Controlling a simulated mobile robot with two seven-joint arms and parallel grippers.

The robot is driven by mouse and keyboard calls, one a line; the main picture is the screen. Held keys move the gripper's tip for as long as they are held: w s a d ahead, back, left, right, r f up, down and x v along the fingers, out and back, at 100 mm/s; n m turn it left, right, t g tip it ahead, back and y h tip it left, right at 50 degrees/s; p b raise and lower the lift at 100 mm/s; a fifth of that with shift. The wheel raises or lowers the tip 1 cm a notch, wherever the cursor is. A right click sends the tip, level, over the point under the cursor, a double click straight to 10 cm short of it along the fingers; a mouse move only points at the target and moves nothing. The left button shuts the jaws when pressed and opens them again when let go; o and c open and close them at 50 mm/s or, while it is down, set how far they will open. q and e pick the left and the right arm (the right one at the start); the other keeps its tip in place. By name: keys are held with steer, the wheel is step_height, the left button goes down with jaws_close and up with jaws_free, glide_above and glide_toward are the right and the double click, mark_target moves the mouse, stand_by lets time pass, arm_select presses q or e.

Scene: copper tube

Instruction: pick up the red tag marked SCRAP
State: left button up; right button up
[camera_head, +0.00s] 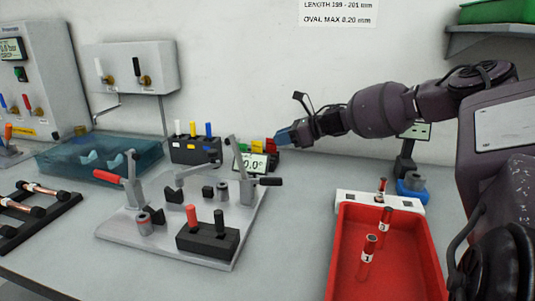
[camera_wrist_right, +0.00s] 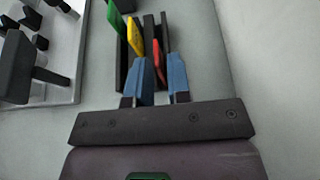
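The red tag (camera_wrist_right: 158,62) stands upright in a slot of a black rack (camera_wrist_right: 123,62), edge-on in the right wrist view. In the head view the red tag (camera_head: 271,145) shows just left of and below my right fingertips. No lettering on it is readable. My right gripper (camera_wrist_right: 162,78) is open. Its two blue fingers are apart, one on each side of the line of the red tag; I cannot tell whether they touch it. It also shows in the head view (camera_head: 284,136), above the back of the bench. My left gripper is out of view.
A yellow tag (camera_wrist_right: 135,36) and a green tag (camera_wrist_right: 118,20) stand beside the red one, close to the left finger. A grey fixture plate (camera_head: 185,240) with clamps lies in front. A red tray (camera_head: 400,270) with copper tubes stands at right.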

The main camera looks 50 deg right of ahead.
mark_target(267, 142)
steer(key=b+x, duration=0.2)
steer(key=x, duration=0.1)
steer(key=shift+w+a+f, duration=0.15)
steer(key=shift+a+f, duration=0.15)
steer(key=shift+w+a+f+b, duration=0.15)
steer(key=shift+w+a+b, duration=0.15)
steer(key=shift+w+b, duration=0.4)
steer(key=shift+r, duration=0.35)
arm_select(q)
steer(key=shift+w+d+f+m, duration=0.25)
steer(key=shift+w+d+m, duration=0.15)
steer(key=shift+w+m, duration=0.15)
arm_select(e)
jaws_close()
